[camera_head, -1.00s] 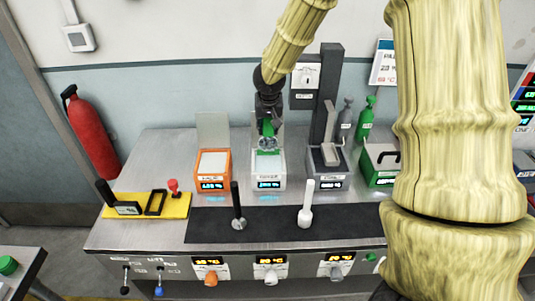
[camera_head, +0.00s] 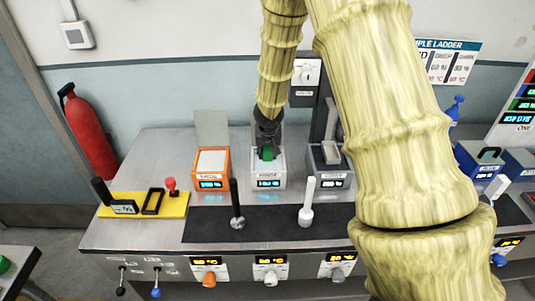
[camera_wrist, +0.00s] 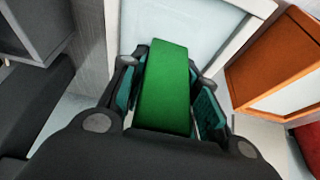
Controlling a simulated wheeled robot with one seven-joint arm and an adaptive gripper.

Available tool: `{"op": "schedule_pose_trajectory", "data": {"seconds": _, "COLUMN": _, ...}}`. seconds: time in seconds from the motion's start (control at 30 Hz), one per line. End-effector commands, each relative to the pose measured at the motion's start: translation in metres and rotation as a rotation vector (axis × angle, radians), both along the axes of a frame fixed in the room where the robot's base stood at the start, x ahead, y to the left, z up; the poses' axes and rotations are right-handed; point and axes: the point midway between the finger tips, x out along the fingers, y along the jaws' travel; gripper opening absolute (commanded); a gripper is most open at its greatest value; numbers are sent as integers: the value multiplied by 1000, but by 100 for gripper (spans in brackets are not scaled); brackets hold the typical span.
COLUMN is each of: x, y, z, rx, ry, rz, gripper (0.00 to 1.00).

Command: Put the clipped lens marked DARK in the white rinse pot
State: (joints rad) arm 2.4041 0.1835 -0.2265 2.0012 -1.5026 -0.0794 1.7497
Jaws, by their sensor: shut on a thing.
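My gripper (camera_head: 267,149) is low over the white pot (camera_head: 268,175) and shut on a green clip (camera_head: 267,154). In the wrist view the green clip (camera_wrist: 166,88) stands between the two teal-padded jaws (camera_wrist: 162,95). The lens it carries is hidden below the clip, and no DARK mark can be read. The white pot's pale inside and white rim (camera_wrist: 236,38) show beyond the clip. The clip's lower end is at or in the pot's mouth; I cannot tell how deep.
An orange pot (camera_head: 211,170) stands close left of the white pot, a dark grey pot (camera_head: 328,168) close right. A black-handled tool (camera_head: 237,210) and a white-handled tool (camera_head: 306,207) stand in front. A yellow mat (camera_head: 185,204) holds dark items at left.

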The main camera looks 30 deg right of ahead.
Motion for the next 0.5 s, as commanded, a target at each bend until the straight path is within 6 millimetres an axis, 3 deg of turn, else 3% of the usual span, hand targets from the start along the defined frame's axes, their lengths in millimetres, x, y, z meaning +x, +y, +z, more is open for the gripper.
{"op": "schedule_pose_trajectory", "data": {"seconds": 0.47, "x": 0, "y": 0, "z": -5, "rx": -1, "ry": -1, "rz": -1, "gripper": 0}}
{"op": "schedule_pose_trajectory", "data": {"seconds": 0.5, "x": 0, "y": 0, "z": -4, "rx": -1, "ry": -1, "rz": -1, "gripper": 37}}
